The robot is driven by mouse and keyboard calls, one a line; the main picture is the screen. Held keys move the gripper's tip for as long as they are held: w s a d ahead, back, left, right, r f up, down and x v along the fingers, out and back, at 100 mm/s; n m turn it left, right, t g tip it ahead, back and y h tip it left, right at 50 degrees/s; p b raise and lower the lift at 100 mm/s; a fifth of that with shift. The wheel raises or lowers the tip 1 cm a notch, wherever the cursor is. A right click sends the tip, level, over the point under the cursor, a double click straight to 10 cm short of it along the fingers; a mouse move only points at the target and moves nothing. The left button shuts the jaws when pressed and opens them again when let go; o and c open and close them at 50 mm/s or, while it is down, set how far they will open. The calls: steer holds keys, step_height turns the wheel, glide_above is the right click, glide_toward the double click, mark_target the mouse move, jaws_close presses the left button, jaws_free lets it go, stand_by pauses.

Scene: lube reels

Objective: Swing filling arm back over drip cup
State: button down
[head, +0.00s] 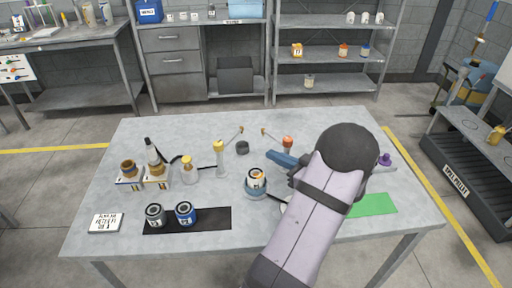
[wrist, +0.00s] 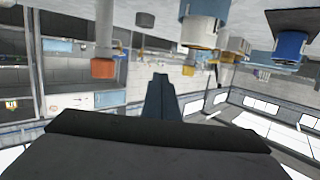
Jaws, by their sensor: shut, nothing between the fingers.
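A post with a yellow cap (head: 219,147) has a thin filling arm (head: 231,136) reaching up-right to a small tip. A post with an orange cap (head: 287,142) has a similar thin arm (head: 273,135) reaching up-left. A small dark cup (head: 242,148), probably the drip cup, sits between the posts, and both tips appear behind it, not over it. My gripper (head: 274,155) is shut and empty, low in front of the orange-capped post. In the wrist view, its shut fingers (wrist: 160,82) point between an orange cap (wrist: 103,68) and a can in a holder (wrist: 200,38).
A labelled can (head: 257,178) sits in a round blue-grey holder in front of my gripper. Two cans, one blue (head: 185,213), stand on a black mat (head: 215,221). A yellow-capped bottle (head: 187,169) and two containers stand at left. A green mat (head: 374,206) lies right, partly behind my arm.

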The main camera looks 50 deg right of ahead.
steer(key=p+x, duration=0.3)
steer(key=x, duration=1.1)
steer(key=shift+f, duration=0.1)
steer(key=shift+w+d, duration=0.3)
steer(key=shift+w, duration=0.4)
steer(key=shift+s, duration=0.1)
steer(key=b+v, duration=0.2)
steer(key=v, duration=0.5)
